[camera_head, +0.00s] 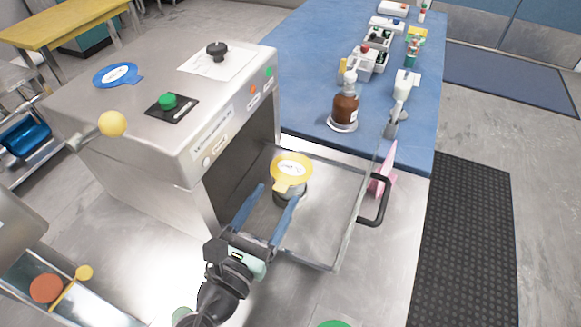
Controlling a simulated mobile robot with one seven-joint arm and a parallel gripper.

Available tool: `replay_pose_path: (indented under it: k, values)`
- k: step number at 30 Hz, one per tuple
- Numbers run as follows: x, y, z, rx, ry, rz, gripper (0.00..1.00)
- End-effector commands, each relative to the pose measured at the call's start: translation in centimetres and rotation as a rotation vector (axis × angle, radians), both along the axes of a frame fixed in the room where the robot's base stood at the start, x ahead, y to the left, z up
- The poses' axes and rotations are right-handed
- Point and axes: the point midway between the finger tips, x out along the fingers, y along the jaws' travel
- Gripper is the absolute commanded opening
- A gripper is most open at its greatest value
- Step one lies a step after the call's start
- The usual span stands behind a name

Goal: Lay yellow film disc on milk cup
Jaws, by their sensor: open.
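The yellow film disc (291,168) shows in the head view over the top of the milk cup (296,195). It looks laid flat across the cup's rim, with its tab pointing toward my gripper. Only a grey-metal strip of the cup's side shows below the disc.
The steel machine (140,135) rises to the left of the cup. A clear door with a black handle (376,203) stands to the right. A blue table (315,60) behind holds a brown bottle (344,108) and other items. A blue disc (117,74) lies on the machine.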

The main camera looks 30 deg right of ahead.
Motion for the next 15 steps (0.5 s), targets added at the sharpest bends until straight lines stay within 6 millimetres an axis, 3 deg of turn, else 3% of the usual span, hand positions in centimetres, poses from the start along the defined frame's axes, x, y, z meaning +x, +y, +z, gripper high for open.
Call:
replay_pose_path:
  k: [10,15]
  values:
    - [0.60,-0.72,-0.01,0.000,0.000,0.001,0.68]
    - [0.59,-0.71,-0.01,0.000,0.000,0.001,0.37]
